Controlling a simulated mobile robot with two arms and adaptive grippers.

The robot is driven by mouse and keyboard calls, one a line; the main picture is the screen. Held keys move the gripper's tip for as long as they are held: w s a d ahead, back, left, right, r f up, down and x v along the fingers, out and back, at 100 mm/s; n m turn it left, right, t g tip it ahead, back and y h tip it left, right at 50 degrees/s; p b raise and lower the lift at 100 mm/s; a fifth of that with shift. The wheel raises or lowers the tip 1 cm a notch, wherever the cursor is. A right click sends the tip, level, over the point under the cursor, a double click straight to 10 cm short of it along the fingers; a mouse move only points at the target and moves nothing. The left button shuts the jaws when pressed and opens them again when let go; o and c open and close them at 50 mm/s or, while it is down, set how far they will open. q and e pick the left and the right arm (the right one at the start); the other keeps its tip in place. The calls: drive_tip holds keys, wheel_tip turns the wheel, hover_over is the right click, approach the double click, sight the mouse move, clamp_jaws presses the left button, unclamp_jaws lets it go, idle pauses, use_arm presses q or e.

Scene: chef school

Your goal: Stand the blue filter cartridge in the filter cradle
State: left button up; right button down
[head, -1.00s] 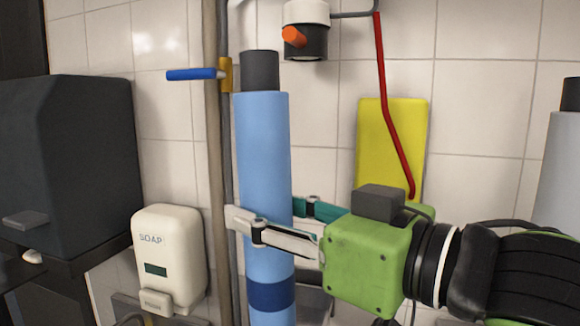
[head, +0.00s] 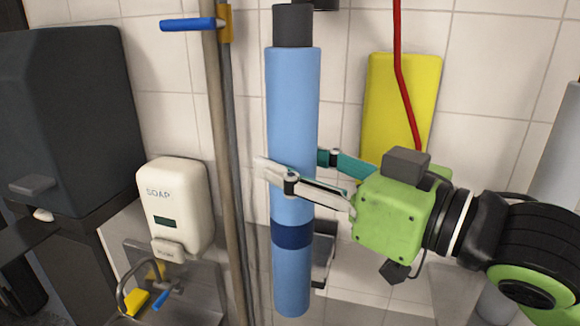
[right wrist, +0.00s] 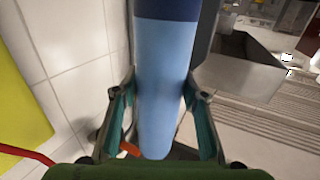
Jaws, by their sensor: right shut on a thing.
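The blue filter cartridge (head: 292,100) is a long light-blue cylinder with a dark grey top end and a navy band near its lower end. It is upright, and its lower end shows in the head view. My right gripper (head: 292,182) comes from the right and is shut around its middle. In the right wrist view, the cartridge (right wrist: 163,60) lies between the two fingers. A dark grey bracket (head: 324,255) behind the cartridge is partly hidden; I cannot tell whether it is the filter cradle. My left gripper is not in view.
Pipes (head: 228,150) stand left of the cartridge, with a blue-handled valve (head: 187,25). A soap dispenser (head: 174,205) and dark box (head: 75,120) are further left, above a sink (head: 200,300). A yellow board (head: 405,95) and red tube (head: 404,80) are behind my gripper. A pale cylinder (head: 558,150) stands right.

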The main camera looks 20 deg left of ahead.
drive_tip(key=w+f+b, duration=0.1)
drive_tip(key=w, duration=1)
drive_tip(key=shift+w+f+b, duration=0.3)
drive_tip(key=shift+f+b, duration=0.05)
drive_tip(key=shift+f, duration=0.05)
idle(0.5)
idle(0.3)
drive_tip(key=c, duration=1.2)
unclamp_jaws()
drive_tip(key=v, duration=1.2)
drive_tip(key=shift+s+f, duration=0.15)
